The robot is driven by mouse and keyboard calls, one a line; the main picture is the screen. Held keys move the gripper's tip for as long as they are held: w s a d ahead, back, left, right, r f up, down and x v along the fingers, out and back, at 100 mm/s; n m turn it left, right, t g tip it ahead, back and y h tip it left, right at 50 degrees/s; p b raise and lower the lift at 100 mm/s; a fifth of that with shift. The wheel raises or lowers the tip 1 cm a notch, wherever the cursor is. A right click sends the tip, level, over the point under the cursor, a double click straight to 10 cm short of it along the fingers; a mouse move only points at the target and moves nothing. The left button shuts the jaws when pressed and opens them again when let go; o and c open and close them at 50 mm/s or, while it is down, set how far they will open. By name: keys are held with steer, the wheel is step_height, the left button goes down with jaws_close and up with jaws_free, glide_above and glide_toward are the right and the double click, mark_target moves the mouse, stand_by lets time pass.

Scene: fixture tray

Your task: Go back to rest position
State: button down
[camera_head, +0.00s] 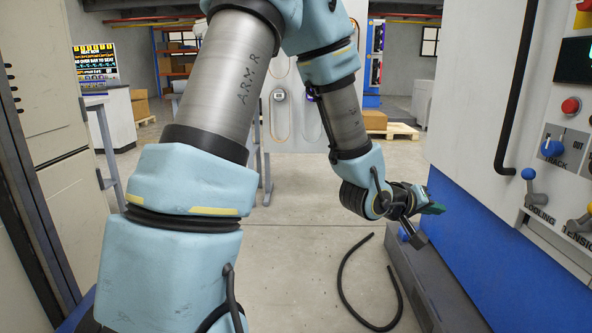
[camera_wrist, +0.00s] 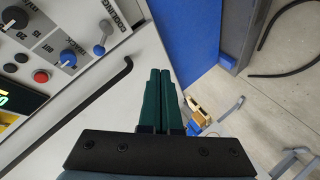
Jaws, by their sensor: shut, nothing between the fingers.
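My gripper (camera_head: 432,209) hangs at the end of my light-blue and grey arm, right of the middle in the head view, beside the blue lower part of the machine. In the wrist view its two dark green fingers (camera_wrist: 161,100) lie side by side, shut, with nothing between them. The fingers appear apart from the machine, though the exact gap cannot be told.
The machine's white and blue front (camera_head: 480,235) fills the right, with a black handle bar (camera_head: 512,110), a red button (camera_head: 571,106) and a cooling lever (camera_head: 533,188). A black hose (camera_head: 343,270) lies on the floor. A beige cabinet (camera_head: 50,130) stands left.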

steer(key=w+a+f+y, duration=0.2)
steer(key=a+y, duration=0.2)
steer(key=a, duration=0.8)
steer(key=w+a+f+y, duration=0.3)
steer(key=a+y, duration=0.2)
steer(key=a, duration=0.7)
steer(key=s+a+r+n+g+y, duration=0.1)
steer(key=s+a+g+y, duration=0.1)
steer(key=s+a, duration=0.45)
steer(key=s+a+g+y, duration=0.1)
steer(key=s+a+g, duration=0.25)
steer(key=a, duration=0.55)
step_height(320, 180, up, 22)
steer(key=t+p, duration=0.1)
steer(key=p, duration=2.1)
steer(key=shift+w+d+r, duration=0.15)
